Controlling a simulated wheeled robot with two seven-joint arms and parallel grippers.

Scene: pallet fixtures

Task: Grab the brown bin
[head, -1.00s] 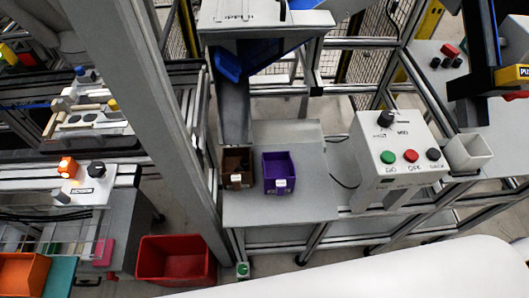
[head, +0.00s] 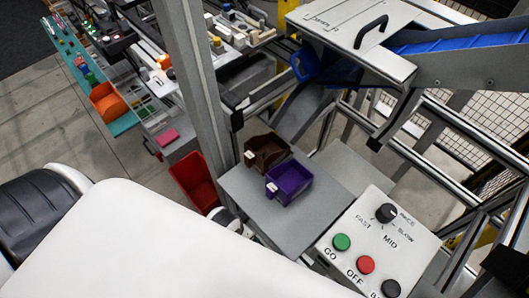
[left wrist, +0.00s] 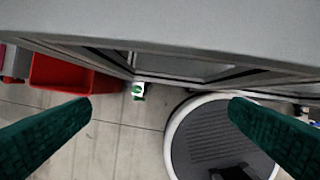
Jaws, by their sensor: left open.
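The brown bin (head: 258,151) sits on the grey shelf (head: 313,214) in the head view, near its far left edge by an upright metal post. A purple bin (head: 291,183) stands right beside it on the near side. My left gripper (left wrist: 160,104) shows in the left wrist view as two green fingers spread wide with nothing between them. Below it are floor tiles and the edge of a grey surface; the brown bin is not in that view. My right gripper is in neither view.
A control box (head: 385,243) with a knob and buttons stands right of the bins. The metal post (head: 205,85) rises left of them, and a chute comes down behind. A red crate (head: 194,181) is at lower left; it also shows in the left wrist view (left wrist: 65,76).

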